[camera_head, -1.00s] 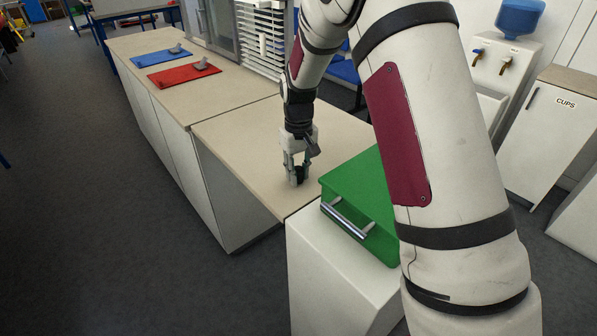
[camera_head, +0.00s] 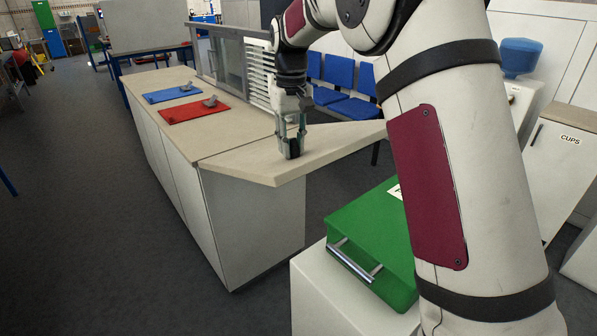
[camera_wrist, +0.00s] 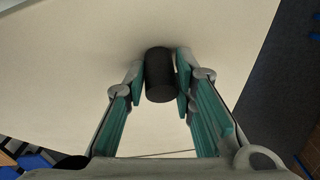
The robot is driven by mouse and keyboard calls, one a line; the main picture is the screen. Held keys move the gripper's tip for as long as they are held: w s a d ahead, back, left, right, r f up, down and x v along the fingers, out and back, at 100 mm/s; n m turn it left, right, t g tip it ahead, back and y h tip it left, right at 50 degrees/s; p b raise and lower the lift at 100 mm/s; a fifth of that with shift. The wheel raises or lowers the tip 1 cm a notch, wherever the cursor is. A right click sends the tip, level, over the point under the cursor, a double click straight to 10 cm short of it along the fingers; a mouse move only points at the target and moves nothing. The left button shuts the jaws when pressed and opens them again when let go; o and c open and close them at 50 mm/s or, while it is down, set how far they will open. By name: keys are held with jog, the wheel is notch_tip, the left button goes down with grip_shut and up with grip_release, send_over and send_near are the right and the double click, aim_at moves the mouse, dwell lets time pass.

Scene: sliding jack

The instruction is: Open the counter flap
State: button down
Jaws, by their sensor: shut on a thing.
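The counter flap (camera_head: 325,145) is a pale beige panel in the middle of the head view. It is tilted, its near right end raised clear of the white cabinet. It fills most of the wrist view (camera_wrist: 60,60). My gripper (camera_head: 291,150) is above the flap near its front edge. In the wrist view my gripper (camera_wrist: 160,85) has its two fingers around a black cylindrical knob (camera_wrist: 159,75) on the flap, shut on it. The knob's base is partly hidden in the head view.
A green box (camera_head: 365,235) with a metal handle stands on a white cabinet (camera_head: 330,295) below the raised flap. The fixed counter (camera_head: 150,85) carries a blue mat (camera_head: 172,94) and a red mat (camera_head: 193,113). Blue chairs (camera_head: 350,80) stand behind. Floor at left is clear.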

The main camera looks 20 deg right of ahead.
jog(key=w+a+r+b, duration=0.1)
jog(key=w+a+r, duration=0.2)
jog(key=w+r, duration=0.3)
notch_tip(320, 180, up, 4)
jog(key=shift+w+f+b, duration=0.1)
jog(key=shift+w+b, duration=0.15)
jog(key=shift+b, duration=0.15)
jog(key=shift+a, duration=0.1)
dwell(0.4)
jog(key=c, duration=1.4)
grip_release()
jog(key=shift+o, duration=0.2)
